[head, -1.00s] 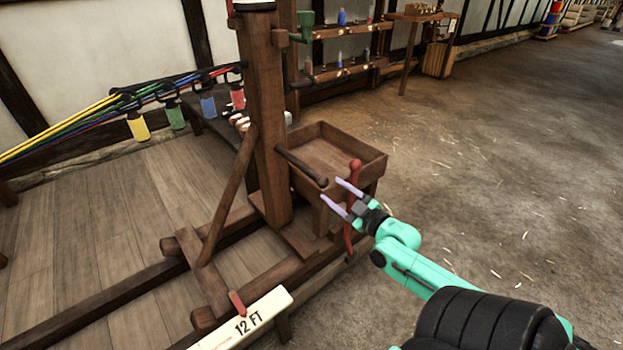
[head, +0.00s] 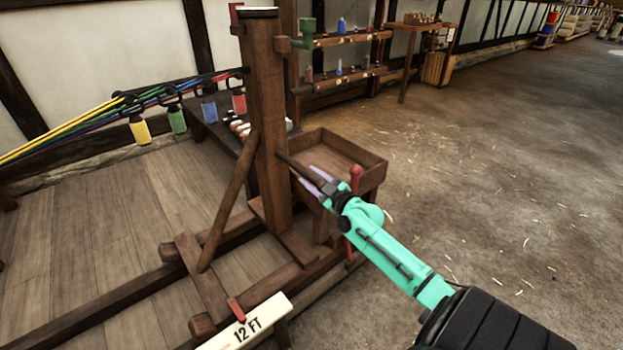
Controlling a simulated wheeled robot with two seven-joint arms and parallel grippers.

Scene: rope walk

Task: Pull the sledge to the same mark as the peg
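The sledge is a heavy wooden frame with a tall post (head: 265,120), standing on dark rails. A dark wooden handle (head: 290,160) sticks out from the post towards the lower right. My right gripper (head: 308,175) is at this handle, with a pale finger on either side of it. The handle's knob end is hidden by the gripper, and I cannot tell whether the fingers press on it. A red peg (head: 236,310) stands at the white board marked 12 FT (head: 255,325), in front of the sledge's foot. My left gripper is not in view.
A red-knobbed lever (head: 355,172) stands close beside my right gripper, partly behind my arm. A wooden tray (head: 365,162) is behind it. Coloured cords with a yellow tag (head: 140,130) and others run left from the post. The floor to the right is open.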

